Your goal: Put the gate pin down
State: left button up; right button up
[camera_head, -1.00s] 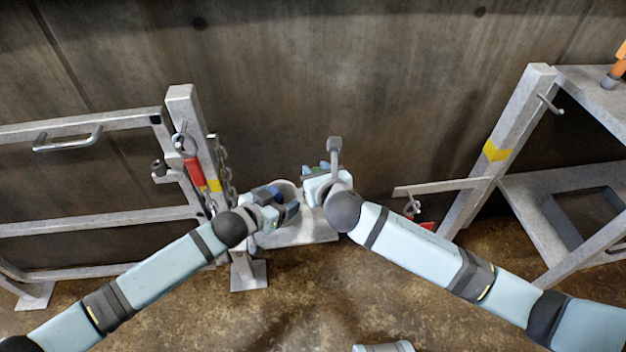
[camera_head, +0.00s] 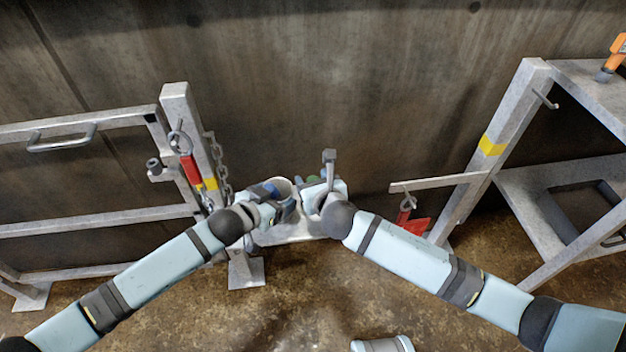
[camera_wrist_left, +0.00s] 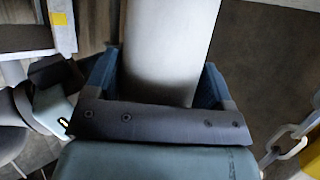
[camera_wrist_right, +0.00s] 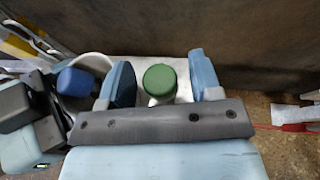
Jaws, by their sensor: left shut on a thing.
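A white round rim (camera_head: 284,184) shows behind my left gripper on the pale ledge (camera_head: 300,232). A chain (camera_head: 224,175) and a red tag (camera_head: 191,168) hang at the gate post. The frame with shelves (camera_head: 515,120) stands right, with another red tag (camera_head: 414,225). Front floor is mostly clear.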

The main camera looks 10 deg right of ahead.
jog(key=shift+s+r, duration=0.1)
jog(key=shift+r, duration=0.1)
jog(key=v, duration=1)
jog(key=shift+s, duration=0.3)
jog(key=shift+s+d+r, duration=0.15)
jog(key=shift+s+r, duration=0.1)
jog(key=shift+s, duration=0.15)
jog(key=shift+c, duration=1.2)
jog(key=shift+s+f+x, duration=0.1)
jog(key=shift+f+x, duration=0.1)
jog(key=shift+x, duration=1.9)
jog(key=shift+s+f+x, duration=0.1)
jog(key=shift+f+x, duration=0.15)
jog(key=shift+x, duration=1.85)
jog(key=shift+s+f+x, duration=0.1)
jog(key=shift+f+x, duration=0.1)
jog(key=shift+x, duration=1.9)
jog(key=shift+c, duration=0.2)
